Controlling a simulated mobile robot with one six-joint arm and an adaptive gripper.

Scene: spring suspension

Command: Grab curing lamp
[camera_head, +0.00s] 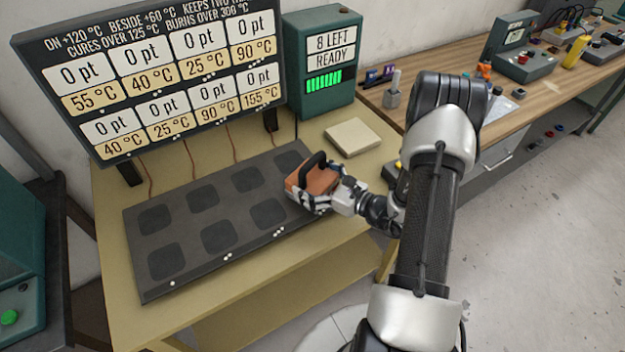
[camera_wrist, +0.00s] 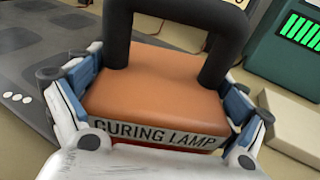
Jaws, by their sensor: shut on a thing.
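The curing lamp (camera_head: 318,180) is an orange block with a black arched handle and a label reading "CURING LAMP". It is at the right end of the dark pad board in the head view. In the wrist view the lamp (camera_wrist: 150,85) fills the middle, with its handle rising at the top. My gripper (camera_head: 312,194) is shut on the lamp, with fingers on both its left and right sides in the wrist view (camera_wrist: 152,112). The lamp's underside is hidden, so I cannot tell whether it touches the board.
The dark board (camera_head: 195,268) with several square pads lies on the yellowish table (camera_head: 110,215). A display panel (camera_head: 160,75) and a green box reading "8 LEFT READY" (camera_head: 325,62) stand behind. A beige slab (camera_head: 352,137) lies behind the lamp. A wooden bench (camera_head: 450,105) is at right.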

